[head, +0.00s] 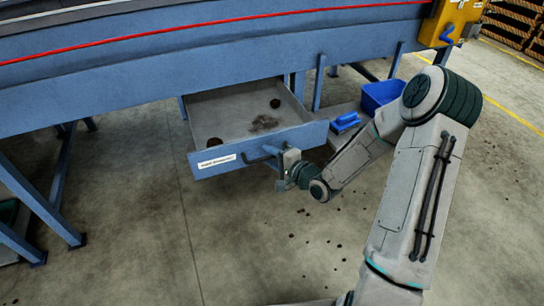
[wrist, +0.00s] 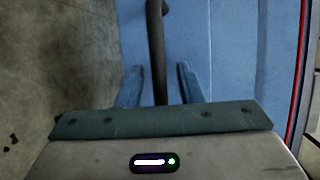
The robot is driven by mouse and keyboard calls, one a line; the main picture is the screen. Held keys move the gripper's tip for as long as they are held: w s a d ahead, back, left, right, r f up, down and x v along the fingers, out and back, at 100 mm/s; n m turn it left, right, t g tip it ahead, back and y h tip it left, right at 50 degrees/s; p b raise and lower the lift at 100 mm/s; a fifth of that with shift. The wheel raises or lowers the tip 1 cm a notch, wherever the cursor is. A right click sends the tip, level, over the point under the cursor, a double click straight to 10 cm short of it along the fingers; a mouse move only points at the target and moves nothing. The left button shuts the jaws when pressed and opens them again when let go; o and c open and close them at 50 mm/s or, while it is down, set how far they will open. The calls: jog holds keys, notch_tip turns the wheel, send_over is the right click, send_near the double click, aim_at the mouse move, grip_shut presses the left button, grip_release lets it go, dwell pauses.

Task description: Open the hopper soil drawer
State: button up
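The soil drawer (head: 225,160) is a blue-fronted tray with a white label, pulled out from under the blue grader frame. Dark soil (head: 265,122) and two dark lumps lie in it. A dark bar handle (head: 262,152) is on its front and also shows in the wrist view (wrist: 156,45). My gripper (head: 281,166) is at the right end of the handle. In the wrist view its two blue fingers (wrist: 160,86) stand on either side of the bar, with a visible gap on each side. The fingers look open around the bar, not clamped on it.
A blue bin (head: 382,95) and a blue brush (head: 346,122) sit on a low shelf right of the drawer. Blue frame legs (head: 40,200) stand at the left. A yellow box (head: 455,22) is at the top right. The floor before the drawer is clear except for scattered crumbs.

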jog(key=shift+s, duration=0.1)
jog(key=p+v, duration=0.2)
jog(key=v, duration=1.1)
jog(key=shift+s+d+p, duration=0.2)
jog(key=shift+s+p, duration=0.05)
jog(key=shift+p, duration=0.15)
jog(key=s+d+r+n+g+h+p, duration=0.1)
jog(key=d+r+n+g+h+p, duration=0.3)
jog(key=r, duration=0.3)
jog(key=s+d+r+n+g+h+p, duration=0.1)
jog(key=d+r+n+h+p, duration=0.2)
jog(key=r+h+p, duration=0.4)
jog(key=s+a+r+n+g+p, duration=0.2)
jog(key=s+a+r+p, duration=0.1)
jog(key=s+r, duration=0.4)
jog(key=s+a+r+n+g+y+p, duration=0.1)
jog(key=s+a+r+n+g+p, duration=0.1)
jog(key=s+r, duration=0.6)
notch_tip(320, 180, up, 5)
jog(key=shift+s+a+p, duration=0.15)
jog(key=shift+a+p, duration=0.55)
jog(key=shift+p, duration=0.25)
